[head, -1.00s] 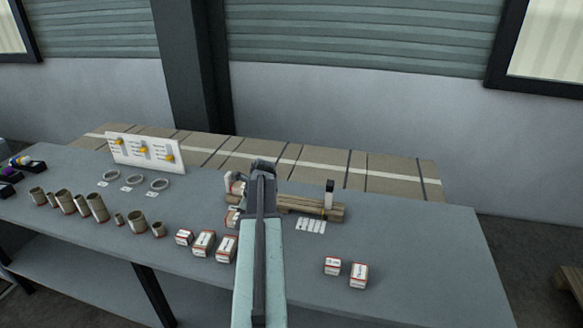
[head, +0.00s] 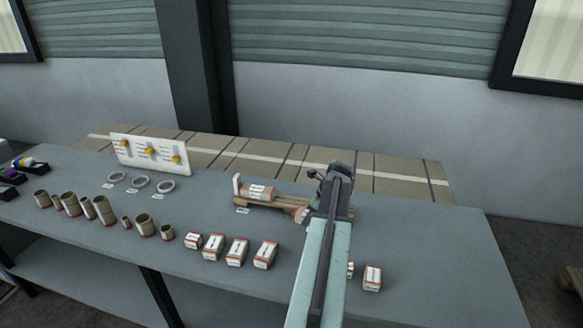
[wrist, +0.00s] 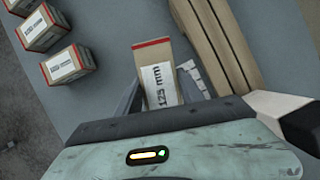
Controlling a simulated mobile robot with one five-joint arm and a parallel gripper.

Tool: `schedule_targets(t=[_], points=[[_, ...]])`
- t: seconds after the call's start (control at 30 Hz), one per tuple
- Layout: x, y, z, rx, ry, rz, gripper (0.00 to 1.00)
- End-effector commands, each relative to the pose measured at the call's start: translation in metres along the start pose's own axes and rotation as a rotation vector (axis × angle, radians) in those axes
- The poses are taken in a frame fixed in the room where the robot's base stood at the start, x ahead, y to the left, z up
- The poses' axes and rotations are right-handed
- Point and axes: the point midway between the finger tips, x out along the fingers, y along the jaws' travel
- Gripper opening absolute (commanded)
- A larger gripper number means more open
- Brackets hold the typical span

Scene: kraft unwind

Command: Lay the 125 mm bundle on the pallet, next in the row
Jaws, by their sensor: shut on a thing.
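My gripper (head: 326,188) is over the right part of the pallet in the head view. In the wrist view the gripper (wrist: 157,90) is shut on the 125 mm bundle (wrist: 154,56), a brown block with a red-edged end and a white label. The bundle shows partly beside my gripper in the head view (head: 302,213). The wooden pallet (head: 282,204) lies behind it, and its boards run alongside the bundle in the wrist view (wrist: 212,40). Another bundle (head: 258,191) lies on the pallet against the white stop at its left end.
Cardboard tubes (head: 104,209), rings (head: 140,183) and a white board (head: 151,154) are at the left. The table's right end is clear.

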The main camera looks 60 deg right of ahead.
Motion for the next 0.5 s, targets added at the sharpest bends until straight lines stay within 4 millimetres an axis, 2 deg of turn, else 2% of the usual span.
schedule_targets(t=[0.07, 0.17, 0.3, 0.4, 0.5], points=[[-0.007, -0.005, 0.017, -0.021, 0.000, 0.009, 0.00], [-0.023, -0.023, 0.053, -0.067, 0.000, 0.028, 0.00], [-0.045, -0.053, 0.117, -0.153, 0.000, 0.064, 0.00], [-0.055, -0.068, 0.155, -0.207, 0.000, 0.085, 0.00], [-0.057, -0.075, 0.178, -0.242, 0.000, 0.100, 0.00]])
